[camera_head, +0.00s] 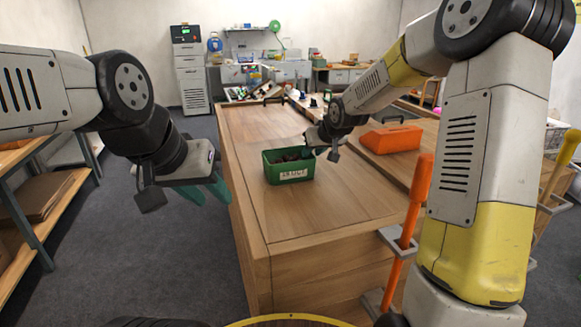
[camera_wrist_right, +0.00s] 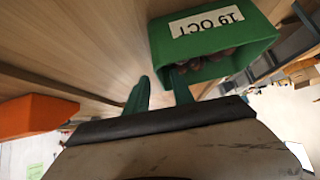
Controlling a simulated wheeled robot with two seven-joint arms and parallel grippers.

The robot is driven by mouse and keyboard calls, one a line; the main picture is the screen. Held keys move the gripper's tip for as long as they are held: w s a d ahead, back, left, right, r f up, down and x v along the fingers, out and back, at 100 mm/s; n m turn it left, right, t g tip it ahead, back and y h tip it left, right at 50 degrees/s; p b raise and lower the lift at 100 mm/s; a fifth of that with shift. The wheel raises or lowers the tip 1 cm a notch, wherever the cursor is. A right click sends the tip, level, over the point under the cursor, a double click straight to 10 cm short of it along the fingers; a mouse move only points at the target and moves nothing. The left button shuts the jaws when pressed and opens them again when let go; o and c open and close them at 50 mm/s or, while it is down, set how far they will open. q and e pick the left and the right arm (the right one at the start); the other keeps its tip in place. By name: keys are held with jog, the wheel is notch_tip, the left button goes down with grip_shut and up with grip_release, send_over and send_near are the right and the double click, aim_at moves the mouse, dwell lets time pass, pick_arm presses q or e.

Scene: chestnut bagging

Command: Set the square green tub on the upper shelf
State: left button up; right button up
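The square green tub (camera_head: 272,173) stands upright on the wooden bench, with brown contents and a white label on its front. In the right wrist view the tub (camera_wrist_right: 255,45) appears upside down, its label reading "19 OCT". My right gripper (camera_head: 322,147) is at the tub's right rim. Its green fingers (camera_wrist_right: 160,88) are apart, one at the tub's opening and one just outside the wall; contact is unclear. My left gripper (camera_head: 204,191) is open and empty, left of the bench over the floor. A rack with an upper board (camera_head: 18,155) stands at the left.
An orange container (camera_head: 391,139) lies on the bench (camera_head: 320,215) right of the tub. An orange-handled tool (camera_head: 413,205) stands upright at the bench's front right. A small wall shelf (camera_head: 248,30) is far back. Bench surface before the tub is clear.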

jog(key=x, duration=0.5)
jog(key=shift+w+f, duration=0.15)
jog(key=shift+f, duration=0.05)
jog(key=shift+c, duration=0.2)
grip_shut()
jog(key=shift+r, duration=0.1)
dwell(0.9)
